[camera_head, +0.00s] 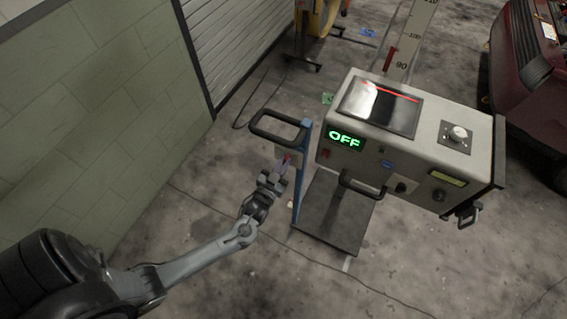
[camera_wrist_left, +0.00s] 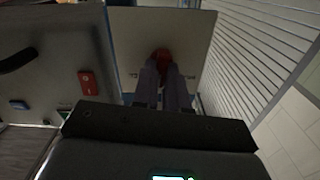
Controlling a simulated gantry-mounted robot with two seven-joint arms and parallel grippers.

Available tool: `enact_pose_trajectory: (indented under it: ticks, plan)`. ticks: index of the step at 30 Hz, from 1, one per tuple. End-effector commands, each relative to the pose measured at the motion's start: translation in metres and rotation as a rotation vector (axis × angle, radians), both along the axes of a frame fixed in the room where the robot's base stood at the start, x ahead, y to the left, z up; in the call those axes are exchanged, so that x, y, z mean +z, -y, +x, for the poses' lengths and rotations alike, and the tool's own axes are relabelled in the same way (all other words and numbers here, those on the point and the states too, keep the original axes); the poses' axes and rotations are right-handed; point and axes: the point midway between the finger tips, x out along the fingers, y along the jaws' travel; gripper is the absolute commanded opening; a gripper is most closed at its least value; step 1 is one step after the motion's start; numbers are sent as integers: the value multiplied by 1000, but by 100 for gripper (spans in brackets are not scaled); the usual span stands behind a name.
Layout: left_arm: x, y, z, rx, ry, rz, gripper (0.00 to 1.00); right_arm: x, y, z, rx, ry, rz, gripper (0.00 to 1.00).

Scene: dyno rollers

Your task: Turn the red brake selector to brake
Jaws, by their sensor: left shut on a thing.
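The red brake selector (camera_wrist_left: 162,56) shows in the left wrist view between my left gripper's fingertips, in front of a pale plate (camera_wrist_left: 200,28). In the head view a small bit of its red (camera_head: 287,158) shows at the gripper's tip, beside the blue post of the console cart. My left gripper (camera_head: 280,166) is shut on the selector, and its fingers (camera_wrist_left: 163,75) hide part of it. The selector's exact angle and any markings are hidden. A green sign on the console (camera_head: 400,150) reads OFF (camera_head: 345,139). My right gripper is not in view.
A black handle loop (camera_head: 279,126) stands close above my left gripper. A red switch (camera_wrist_left: 86,82) sits on the console's side. A dark red car (camera_head: 530,70) is at the right. A cable lies on the floor. The floor at the front is mostly clear.

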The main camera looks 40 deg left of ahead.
Motion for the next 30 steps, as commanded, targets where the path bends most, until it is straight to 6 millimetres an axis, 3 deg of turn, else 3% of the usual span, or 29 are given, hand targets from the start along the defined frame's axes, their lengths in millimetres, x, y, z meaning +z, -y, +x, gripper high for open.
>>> enact_pose_trajectory:
  ticks: [18, 30]
  plan:
    - [-1, -4, -1, 3, 143, -565, 0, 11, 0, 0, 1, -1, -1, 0]
    - [-2, -5, -2, 2, 210, -833, 0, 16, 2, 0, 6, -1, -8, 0]
